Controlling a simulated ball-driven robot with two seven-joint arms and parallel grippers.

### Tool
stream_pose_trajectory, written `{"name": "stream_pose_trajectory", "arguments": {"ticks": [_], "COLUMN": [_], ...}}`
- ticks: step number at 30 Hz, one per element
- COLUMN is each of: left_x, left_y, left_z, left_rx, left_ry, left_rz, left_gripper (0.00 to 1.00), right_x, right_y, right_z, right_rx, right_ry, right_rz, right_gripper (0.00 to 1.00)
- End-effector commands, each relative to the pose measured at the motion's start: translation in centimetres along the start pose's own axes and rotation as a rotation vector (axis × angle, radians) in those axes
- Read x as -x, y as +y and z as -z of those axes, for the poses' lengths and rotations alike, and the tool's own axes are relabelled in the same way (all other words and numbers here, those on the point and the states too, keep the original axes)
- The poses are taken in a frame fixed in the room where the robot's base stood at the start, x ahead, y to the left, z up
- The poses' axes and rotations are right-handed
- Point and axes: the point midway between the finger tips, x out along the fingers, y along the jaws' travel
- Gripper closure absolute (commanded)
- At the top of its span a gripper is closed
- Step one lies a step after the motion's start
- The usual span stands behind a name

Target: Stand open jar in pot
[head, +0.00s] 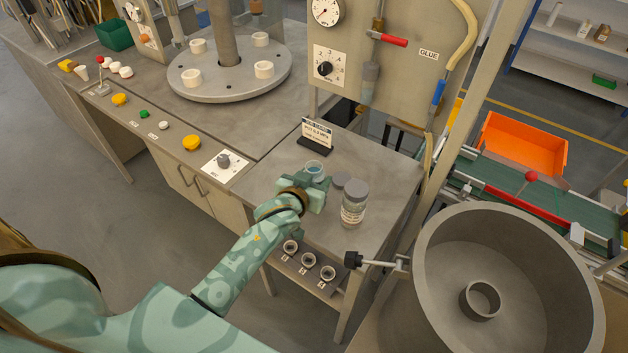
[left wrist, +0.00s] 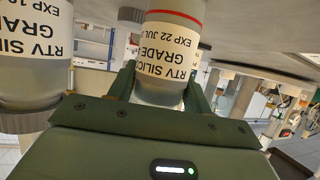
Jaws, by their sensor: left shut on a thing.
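The open jar (head: 316,168) shows a pale blue inside at its mouth and stands at the small table by my left gripper (head: 316,188). In the left wrist view the gripper (left wrist: 163,95) is shut on this jar (left wrist: 172,45), whose label reads RTV and GRADE, with a red line. The picture there looks upside down. I cannot tell whether the jar touches the table. The pot (head: 425,265) is a large grey round vessel at the lower right, with a small ring (head: 465,303) standing on its floor. My right gripper is not in view.
A closed jar (head: 354,203) with a grey lid stands right of the gripper; it also shows in the left wrist view (left wrist: 35,55). A loose grey lid (head: 341,179) lies beside it. A sign (head: 317,135) stands behind. A black-knobbed lever (head: 375,262) sticks out before the pot.

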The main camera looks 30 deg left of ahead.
Motion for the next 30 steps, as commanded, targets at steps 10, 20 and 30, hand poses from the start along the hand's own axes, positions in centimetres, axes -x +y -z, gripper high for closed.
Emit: {"name": "stream_pose_trajectory", "arguments": {"ticks": [10,20,30], "left_x": [0.0,0.1,6.3], "left_y": [0.0,0.0,0.0], "left_z": [-0.1,0.1,0.4], "left_rx": [0.000,-0.001,0.001], "left_ry": [0.000,0.001,0.000], "left_rz": [0.000,0.000,0.000], "left_gripper": [0.36,0.29,0.29], "right_x": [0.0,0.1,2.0], "right_y": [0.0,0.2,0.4], "right_z": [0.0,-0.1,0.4], "right_rx": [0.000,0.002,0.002], "right_ry": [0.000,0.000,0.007], "right_rz": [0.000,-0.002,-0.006], "right_gripper": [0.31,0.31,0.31]}}
